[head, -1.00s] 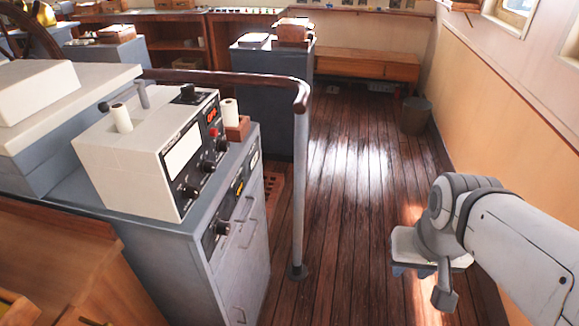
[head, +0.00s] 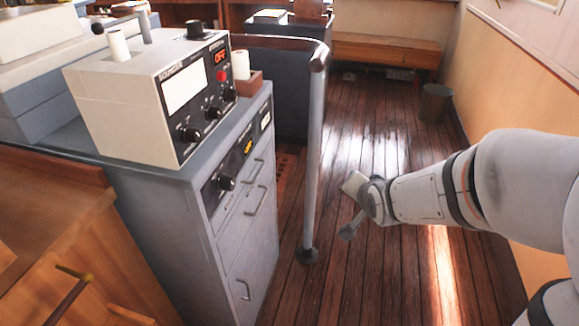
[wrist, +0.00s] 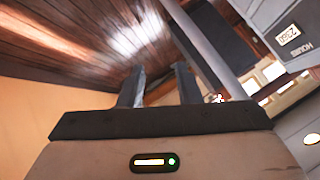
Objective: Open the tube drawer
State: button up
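A grey cabinet (head: 157,222) stands at centre left in the head view. Its front has a control strip on top, with fronts below that carry an upper handle (head: 254,172), a second handle just under it (head: 255,200) and a low handle (head: 243,290). The fronts look shut; I see no label telling which is the tube drawer. My gripper (head: 350,208) is to the right of the cabinet, beyond the rail post and clear of the handles. In the wrist view its two fingers (wrist: 158,86) are apart with nothing between them.
A grey rail post (head: 312,160) stands between my gripper and the cabinet front in the head view. A white instrument box (head: 118,115) sits on the cabinet. A wooden cupboard (head: 60,225) is at front left, a bin (head: 435,102) at back right. Plank floor is clear in the aisle.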

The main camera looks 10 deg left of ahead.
jog(key=w+a+f+m+t+y+b, duration=0.2)
jog(key=a+f+m+t+y+b, duration=0.35)
jog(key=a+f+y+b, duration=0.8)
jog(key=w+a+f+h+b, duration=0.1)
jog(key=w+a+f+h, duration=0.2)
jog(key=a, duration=0.8)
jog(key=shift+w+f+m, duration=0.15)
jog(key=shift+w+m, duration=0.3)
jog(key=shift+w, duration=0.65)
jog(key=shift+a+g+h, duration=0.1)
jog(key=shift+g+h, duration=0.15)
grip_shut()
jog(key=shift+f+b, duration=0.1)
jog(key=shift+b, duration=0.2)
